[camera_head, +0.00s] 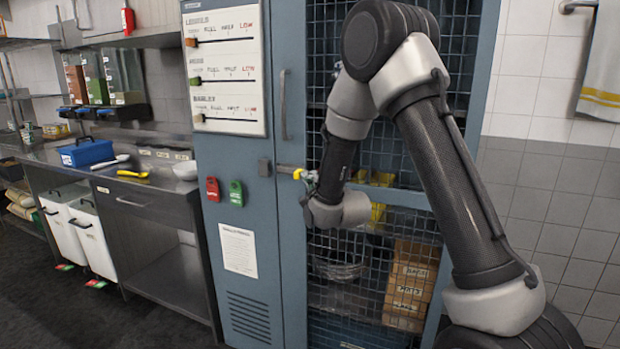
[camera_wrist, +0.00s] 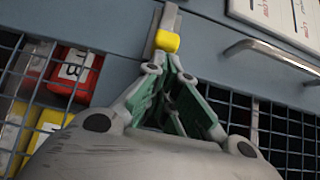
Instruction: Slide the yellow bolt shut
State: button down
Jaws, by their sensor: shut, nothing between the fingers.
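The yellow bolt knob (camera_head: 298,173) is on the front of the blue-grey cabinet, beside the mesh door. A pale metal bar runs left from it towards a dark grey block (camera_head: 264,167); I cannot tell how far it enters. In the wrist view the yellow knob (camera_wrist: 167,41) is just beyond my fingertips, with the bar running up from it. My gripper (camera_head: 309,178) is right of the knob, at the same height. My gripper also shows in the wrist view (camera_wrist: 165,67), shut and empty. Its tips are touching or very near the knob.
The mesh door (camera_head: 400,235) has boxes behind it. A vertical handle (camera_head: 283,105) is above the bolt. A red tag (camera_head: 213,189) and a green tag (camera_head: 236,193) hang left of it. A steel counter (camera_head: 150,180) stands further left.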

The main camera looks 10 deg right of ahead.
aim_at(285, 170)
jog(key=w+a, duration=0.1)
jog(key=a, duration=0.1)
jog(key=w+a, duration=0.1)
jog(key=a, duration=0.1)
jog(key=w+a, duration=0.1)
jog(key=w, duration=0.1)
jog(key=shift+a, duration=0.4)
